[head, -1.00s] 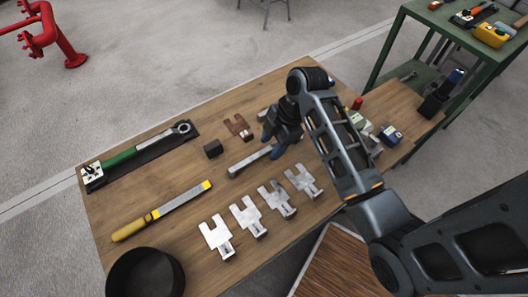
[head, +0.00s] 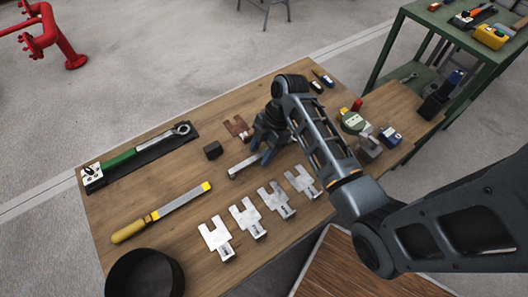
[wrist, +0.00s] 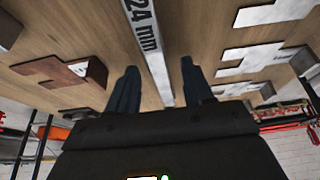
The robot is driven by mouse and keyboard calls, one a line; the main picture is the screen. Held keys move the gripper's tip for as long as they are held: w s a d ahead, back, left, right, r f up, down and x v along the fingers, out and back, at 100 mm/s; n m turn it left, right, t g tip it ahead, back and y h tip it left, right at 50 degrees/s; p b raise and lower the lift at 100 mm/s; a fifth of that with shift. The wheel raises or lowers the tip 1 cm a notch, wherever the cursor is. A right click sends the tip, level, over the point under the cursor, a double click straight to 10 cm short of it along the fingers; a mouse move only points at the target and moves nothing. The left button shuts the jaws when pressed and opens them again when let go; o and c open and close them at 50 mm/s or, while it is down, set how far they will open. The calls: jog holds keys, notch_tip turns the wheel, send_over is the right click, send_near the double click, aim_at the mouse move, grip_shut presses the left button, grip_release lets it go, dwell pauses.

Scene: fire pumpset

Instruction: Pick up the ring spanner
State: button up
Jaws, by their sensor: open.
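The ring spanner is a long grey metal bar (head: 244,165) lying on the wooden table; its far part is hidden behind my gripper. In the wrist view the bar (wrist: 150,45), marked "24 mm", runs between the two fingers. My gripper (head: 268,154) is over the far part of the bar, pointing down. In the wrist view my gripper (wrist: 158,82) is open, with one finger on each side of the bar and a gap on both sides. I cannot tell how high the fingertips are above the table.
Several slotted metal plates (head: 246,219) lie in front of the bar. A small dark block (head: 213,150) and a brown slotted plate (head: 236,127) lie behind it. A yellow-handled file (head: 160,212), a green-handled wrench (head: 119,158) and a black bowl (head: 145,275) are to the left.

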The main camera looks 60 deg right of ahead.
jog(key=shift+c, duration=0.3)
grip_shut()
dwell(0.5)
